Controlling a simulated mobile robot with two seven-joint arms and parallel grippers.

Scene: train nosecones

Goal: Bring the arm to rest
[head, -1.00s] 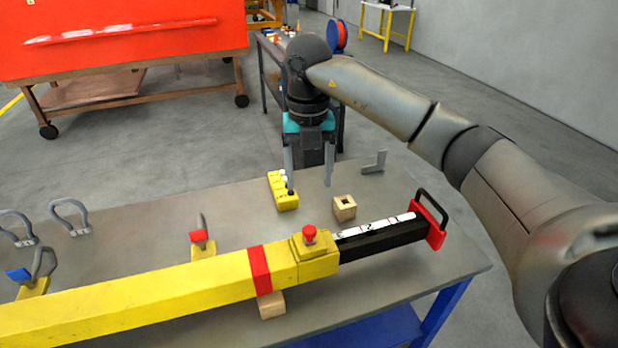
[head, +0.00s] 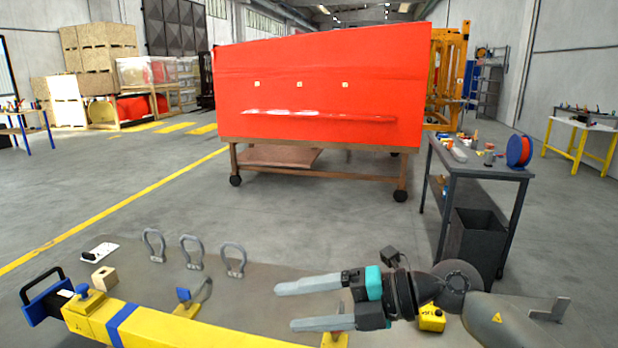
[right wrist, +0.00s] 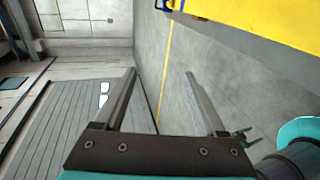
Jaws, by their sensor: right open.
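My right gripper (head: 288,306) is open and empty, with its two grey fingers pointing left. In the head view it hangs over the front part of the grey table, its arm coming in from the lower right. It also shows in the right wrist view (right wrist: 161,72), its fingers spread apart with nothing between them. My left gripper does not show in the head view.
A yellow beam (head: 200,335) with a blue band lies along the table (head: 130,248) below the gripper. Several grey shackles (head: 191,251) stand behind it. A yellow control box (head: 432,318) lies beside my right arm. A red panel cart (head: 320,100) stands beyond open floor.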

